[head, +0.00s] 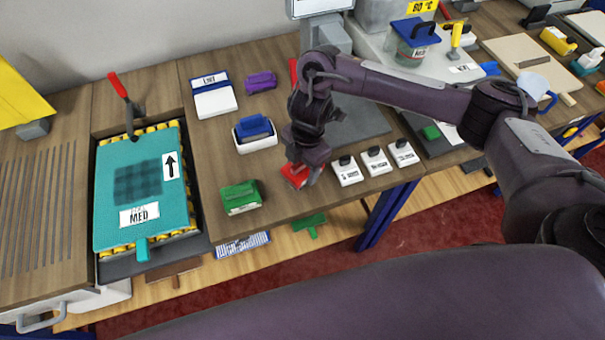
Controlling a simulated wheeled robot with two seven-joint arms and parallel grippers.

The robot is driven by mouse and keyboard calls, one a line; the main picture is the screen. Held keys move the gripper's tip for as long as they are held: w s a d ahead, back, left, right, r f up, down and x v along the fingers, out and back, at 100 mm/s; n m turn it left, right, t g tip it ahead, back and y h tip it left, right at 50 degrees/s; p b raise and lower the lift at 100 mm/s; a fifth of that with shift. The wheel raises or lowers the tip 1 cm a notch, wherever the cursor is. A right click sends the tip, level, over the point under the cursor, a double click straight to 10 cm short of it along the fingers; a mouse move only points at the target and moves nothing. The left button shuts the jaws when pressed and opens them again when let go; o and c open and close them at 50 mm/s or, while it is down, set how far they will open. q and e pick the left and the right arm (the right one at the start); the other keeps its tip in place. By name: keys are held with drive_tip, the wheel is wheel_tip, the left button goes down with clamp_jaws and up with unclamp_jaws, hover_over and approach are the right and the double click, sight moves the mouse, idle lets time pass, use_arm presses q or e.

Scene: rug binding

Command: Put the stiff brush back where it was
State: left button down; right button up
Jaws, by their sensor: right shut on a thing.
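My right gripper (304,170) points down near the front edge of the wooden worktop, left of the white labelled blocks. It is shut on a small red thing (292,175), mostly covered by the fingers. I cannot see bristles on it, so I cannot tell from its shape whether it is the stiff brush. I also cannot tell whether it touches the worktop. My left gripper is not in view.
Several white labelled blocks (376,160) stand close right of the gripper. A green box (240,197) and a white tray with a blue block (256,143) are to its left. A teal mat (112,215) lies farther left. Bare worktop (215,160) lies between them.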

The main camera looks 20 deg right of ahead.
sight(303, 175)
wheel_tip(303, 175, down, 3)
drive_tip(key=shift+s+r+b, duration=0.1)
drive_tip(key=shift+s+b, duration=0.05)
drive_tip(key=shift+b, duration=0.25)
drive_tip(key=shift+d+f, duration=0.1)
drive_tip(key=shift+f, duration=0.35)
drive_tip(key=shift+f, duration=0.15)
drive_tip(key=o, duration=1)
drive_tip(key=shift+c, duration=0.2)
drive_tip(key=r, duration=0.4)
drive_tip(key=d+r+p, duration=0.1)
drive_tip(key=r, duration=0.7)
drive_tip(key=shift+w+d+r+p, duration=0.15)
drive_tip(key=shift+w+r+p, duration=0.05)
drive_tip(key=shift+w+p, duration=0.2)
